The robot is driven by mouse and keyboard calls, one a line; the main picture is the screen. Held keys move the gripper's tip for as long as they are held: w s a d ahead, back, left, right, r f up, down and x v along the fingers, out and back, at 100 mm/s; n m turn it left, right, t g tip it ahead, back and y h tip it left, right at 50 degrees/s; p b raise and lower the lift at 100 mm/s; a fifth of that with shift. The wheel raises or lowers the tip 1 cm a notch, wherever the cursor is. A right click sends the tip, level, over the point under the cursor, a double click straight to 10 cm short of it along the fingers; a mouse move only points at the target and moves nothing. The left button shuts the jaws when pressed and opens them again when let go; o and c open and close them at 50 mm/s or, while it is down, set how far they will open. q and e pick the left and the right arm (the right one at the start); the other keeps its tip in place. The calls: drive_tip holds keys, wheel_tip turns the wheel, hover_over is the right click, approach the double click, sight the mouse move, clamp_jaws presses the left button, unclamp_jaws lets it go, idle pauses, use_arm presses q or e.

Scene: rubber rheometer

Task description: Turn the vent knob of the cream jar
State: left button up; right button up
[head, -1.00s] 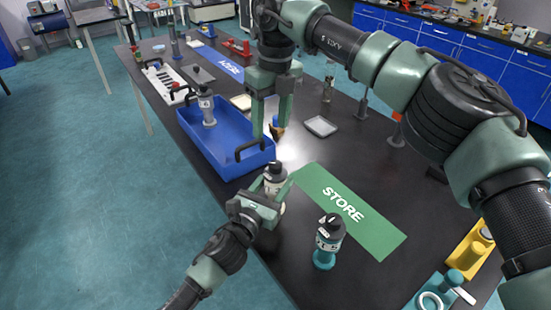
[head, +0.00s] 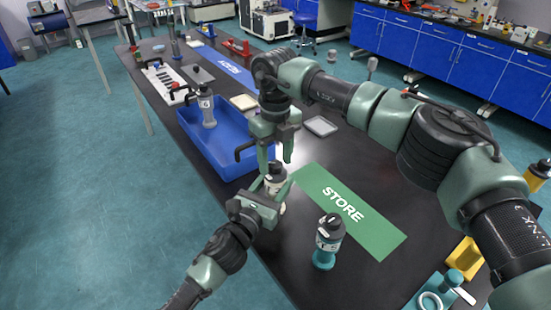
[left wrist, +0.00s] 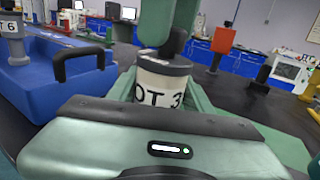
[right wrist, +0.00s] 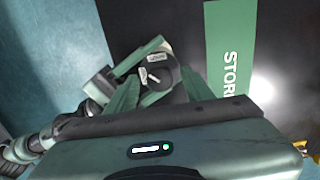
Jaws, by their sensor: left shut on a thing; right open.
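The cream jar (head: 282,209) with a dark lid stands at the table's near edge, beside the green mat. In the left wrist view, its label (left wrist: 160,91) shows "OT 3". My left gripper (head: 272,192) is shut on the jar's body from the front. My right gripper (head: 276,160) points down over the lid, open. In the right wrist view, the dark lid (right wrist: 160,78) lies between and beyond the right fingers, with a pale marker or knob (right wrist: 148,75) on top. I cannot tell whether the fingers touch it.
A blue tray (head: 222,160) left of the jar holds a grey-white jar (head: 207,110). A green STORE mat (head: 375,235) lies to the right. A small pale tray (head: 321,126) lies behind.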

clamp_jaws()
drive_tip(key=shift+m, duration=0.4)
drive_tip(key=m, duration=0.3)
drive_tip(key=shift+m, duration=2.6)
unclamp_jaws()
